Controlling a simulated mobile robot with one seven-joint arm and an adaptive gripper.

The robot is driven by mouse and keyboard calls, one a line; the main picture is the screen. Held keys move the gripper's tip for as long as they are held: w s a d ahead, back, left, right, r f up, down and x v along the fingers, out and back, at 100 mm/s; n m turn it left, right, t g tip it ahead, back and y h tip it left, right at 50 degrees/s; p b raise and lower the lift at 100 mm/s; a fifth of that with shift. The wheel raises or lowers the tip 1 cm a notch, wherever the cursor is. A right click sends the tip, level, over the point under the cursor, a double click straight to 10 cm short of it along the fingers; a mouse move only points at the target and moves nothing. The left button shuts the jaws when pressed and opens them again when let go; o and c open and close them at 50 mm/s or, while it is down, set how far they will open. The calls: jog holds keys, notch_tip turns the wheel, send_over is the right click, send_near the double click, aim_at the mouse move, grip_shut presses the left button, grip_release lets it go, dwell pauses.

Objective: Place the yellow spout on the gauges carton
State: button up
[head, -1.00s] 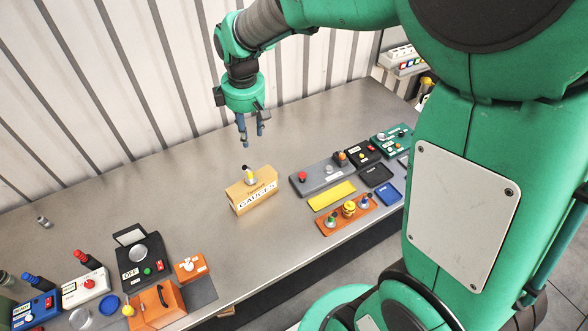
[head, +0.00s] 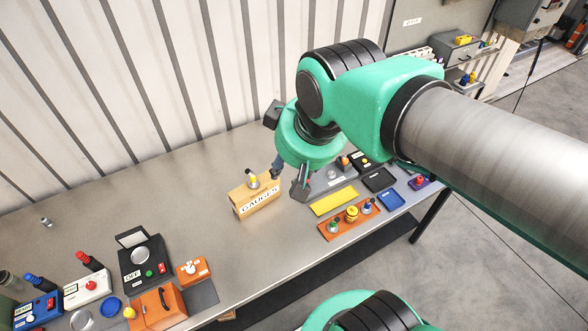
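The gauges carton (head: 257,203), a tan box lettered GAUGES, stands on the metal bench left of my gripper. A small yellow spout (head: 253,181) with a grey base and dark tip stands upright on its top. My gripper (head: 288,183) is just right of the carton, pointing down, its two dark fingers spread with nothing seen between them. The fingers are apart from the spout. My wrist hides part of the bench behind the gripper.
An orange tray (head: 350,224) with several small capped pieces lies to the right, beside a yellow mat (head: 335,201) and a blue tray (head: 391,199). Switch boxes and an orange case (head: 160,306) stand front left.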

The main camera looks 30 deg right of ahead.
jog(key=shift+s+f+m, duration=0.1)
jog(key=shift+s+m, duration=0.5)
jog(key=shift+s, duration=1)
jog(key=shift+f, duration=0.15)
notch_tip(320, 180, down, 18)
jog(key=b, duration=1.8)
jog(key=shift+r, duration=0.2)
